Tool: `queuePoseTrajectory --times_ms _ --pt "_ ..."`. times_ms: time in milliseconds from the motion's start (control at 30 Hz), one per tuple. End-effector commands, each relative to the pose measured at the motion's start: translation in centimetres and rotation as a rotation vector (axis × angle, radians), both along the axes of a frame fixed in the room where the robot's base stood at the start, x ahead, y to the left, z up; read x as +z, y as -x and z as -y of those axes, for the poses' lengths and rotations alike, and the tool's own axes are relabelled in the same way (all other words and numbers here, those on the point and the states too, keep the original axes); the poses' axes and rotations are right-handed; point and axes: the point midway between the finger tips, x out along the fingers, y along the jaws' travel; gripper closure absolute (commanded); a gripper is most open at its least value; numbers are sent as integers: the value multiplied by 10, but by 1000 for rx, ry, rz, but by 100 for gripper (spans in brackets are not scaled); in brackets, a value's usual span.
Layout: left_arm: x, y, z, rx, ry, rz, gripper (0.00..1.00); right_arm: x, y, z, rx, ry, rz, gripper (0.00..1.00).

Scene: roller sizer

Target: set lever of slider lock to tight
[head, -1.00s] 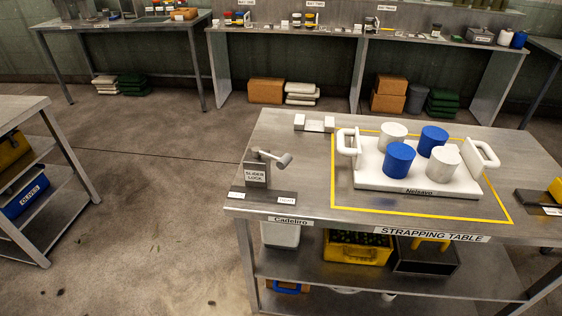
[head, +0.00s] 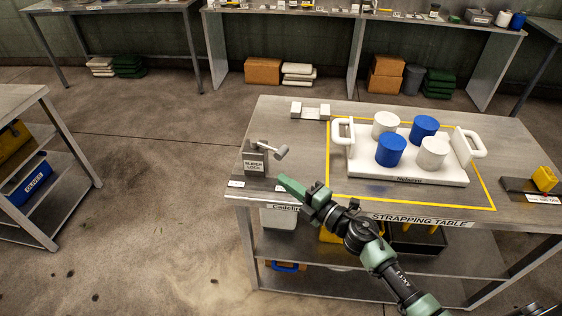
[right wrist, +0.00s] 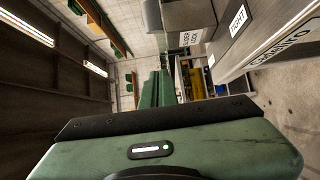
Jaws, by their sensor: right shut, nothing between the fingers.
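The slider lock (head: 256,160) is a grey block with a name sign at the left front of the strapping table (head: 300,200). The right wrist view shows the lock (right wrist: 188,20) and a label reading TIGHT (right wrist: 238,20). My right gripper (head: 284,181) is shut and empty, in front of and below the knob, apart from it. My left gripper is out of view.
A white tray (head: 400,170) with blue and white cylinders stands right of the lock inside a yellow outline. A small white fixture (head: 310,110) sits behind. A yellow-handled device (head: 543,180) is at the right edge. Open floor lies left of the table.

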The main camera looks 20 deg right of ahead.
Motion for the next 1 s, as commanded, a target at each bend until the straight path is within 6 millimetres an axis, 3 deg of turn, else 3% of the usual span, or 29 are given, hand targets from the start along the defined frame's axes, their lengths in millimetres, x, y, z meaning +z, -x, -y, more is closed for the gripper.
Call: queuePoseTrajectory --times_ms 233,400,1000 --pt "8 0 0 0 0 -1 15 2 -46 -28 1 -5 -1 100" --pt "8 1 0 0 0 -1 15 0 -63 -6 -2 -2 -1 100" --pt "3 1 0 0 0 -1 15 -3 -73 5 17 1 0 100"
